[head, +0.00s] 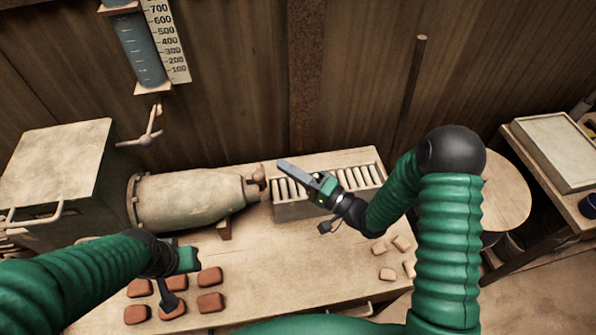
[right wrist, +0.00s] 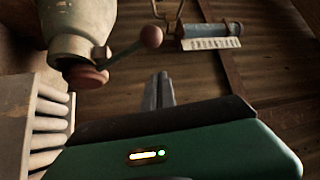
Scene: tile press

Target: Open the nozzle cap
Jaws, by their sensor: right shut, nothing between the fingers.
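The press barrel (head: 190,203) lies across the table at the left, its narrow end facing right. The reddish-brown nozzle cap (head: 257,178) sits at that end; it also shows in the right wrist view (right wrist: 85,77), seated against the nozzle mouth. A lever with a round brown knob (right wrist: 151,37) sticks out beside it. My right gripper (head: 284,164) is shut and empty, just right of the cap; its fingertips in the right wrist view (right wrist: 160,80) are apart from cap and knob.
A slotted rack (head: 297,210) of pale rods stands right beside the nozzle, under my right gripper. Several red tiles (head: 210,277) lie below my left gripper. Several pale pieces (head: 387,274) lie at the right. A graduated water tube (head: 142,50) hangs on the wall.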

